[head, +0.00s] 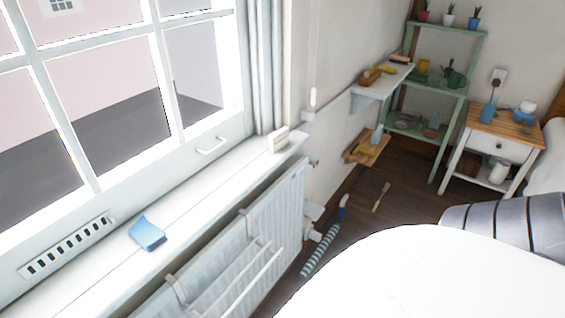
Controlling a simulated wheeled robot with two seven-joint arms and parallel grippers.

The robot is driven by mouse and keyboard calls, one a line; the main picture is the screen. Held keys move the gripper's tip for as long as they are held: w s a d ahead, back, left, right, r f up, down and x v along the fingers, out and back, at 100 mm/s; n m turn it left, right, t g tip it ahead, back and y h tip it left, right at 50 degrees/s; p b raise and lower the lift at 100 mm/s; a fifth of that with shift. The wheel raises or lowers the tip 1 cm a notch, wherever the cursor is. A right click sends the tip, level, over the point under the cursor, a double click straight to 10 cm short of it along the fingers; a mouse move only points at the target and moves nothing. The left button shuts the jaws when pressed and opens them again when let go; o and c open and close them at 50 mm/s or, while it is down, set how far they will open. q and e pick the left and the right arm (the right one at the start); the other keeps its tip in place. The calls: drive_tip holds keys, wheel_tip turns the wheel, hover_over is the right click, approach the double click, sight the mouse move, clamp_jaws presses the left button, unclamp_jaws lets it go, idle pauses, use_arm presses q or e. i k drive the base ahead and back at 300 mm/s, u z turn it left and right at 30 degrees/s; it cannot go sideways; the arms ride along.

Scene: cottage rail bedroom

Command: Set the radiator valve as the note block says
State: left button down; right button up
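The white radiator (276,212) hangs below the window sill, running along the left wall. A white fitting that looks like the radiator valve (314,235) sits at its lower far end, near the floor; its setting is too small to read. A small cream block (278,138), possibly the note block, stands at the far end of the sill; no writing on it is readable from here. Neither of my grippers is in view.
A blue folded item (147,233) lies on the white sill (205,190). A rail rack (245,275) hangs on the radiator. A striped roll (321,252) and a wooden-handled tool (381,197) lie on the floor. Green shelves (440,90) and a nightstand (497,148) stand behind.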

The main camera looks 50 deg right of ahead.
sight(313, 234)
drive_tip(key=u, duration=0.05)
drive_tip(key=k, duration=0.45)
drive_tip(key=z, duration=0.45)
drive_tip(key=i, duration=0.3)
drive_tip(key=z, duration=2.3)
drive_tip(key=i, duration=0.8)
drive_tip(key=z, duration=0.15)
